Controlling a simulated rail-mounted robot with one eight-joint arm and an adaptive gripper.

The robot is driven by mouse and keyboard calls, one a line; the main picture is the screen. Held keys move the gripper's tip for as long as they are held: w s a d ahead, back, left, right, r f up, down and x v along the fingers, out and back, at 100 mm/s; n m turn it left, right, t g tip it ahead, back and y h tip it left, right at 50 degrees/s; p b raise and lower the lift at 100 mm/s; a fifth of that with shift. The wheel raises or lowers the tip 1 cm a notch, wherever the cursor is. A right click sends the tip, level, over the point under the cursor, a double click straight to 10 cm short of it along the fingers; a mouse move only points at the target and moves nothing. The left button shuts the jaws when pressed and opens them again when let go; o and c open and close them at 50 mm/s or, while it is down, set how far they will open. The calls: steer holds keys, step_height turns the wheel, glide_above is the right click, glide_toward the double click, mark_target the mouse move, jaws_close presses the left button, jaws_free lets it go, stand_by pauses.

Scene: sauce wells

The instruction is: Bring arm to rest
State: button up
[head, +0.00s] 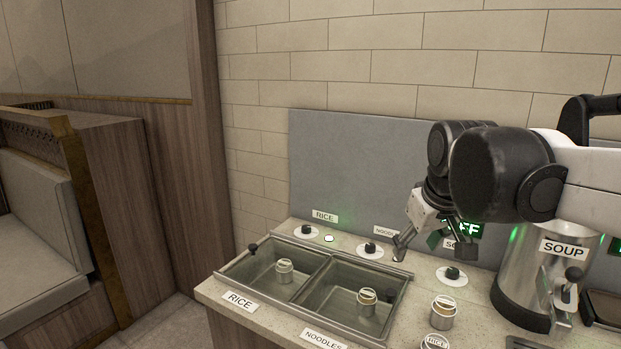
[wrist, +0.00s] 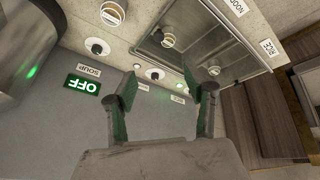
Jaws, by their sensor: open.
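My gripper (head: 432,245) is open and empty in the head view, above the back of the counter near the dark knobs. In the wrist view its two fingers (wrist: 163,88) stand apart with nothing between them. My arm reaches in from the right. It hides part of the back panel and part of the green OFF display (head: 462,229), which shows fully in the wrist view (wrist: 83,84).
The counter has a rice well (head: 238,264) and a noodles well (head: 396,310), each with a small cup inside. A steel soup pot (head: 522,268) stands right, close to my arm. Knobs (head: 371,249) line the back below a grey panel (head: 345,165). Two cups (head: 443,314) sit in front.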

steer(key=s+f+m+t, duration=0.1)
steer(key=s+f, duration=0.4)
steer(key=s, duration=0.3)
steer(key=s+f+m+t, duration=0.1)
steer(key=s+f+m, duration=0.1)
steer(key=s+f, duration=0.3)
steer(key=s, duration=0.3)
steer(key=shift+s+f, duration=0.25)
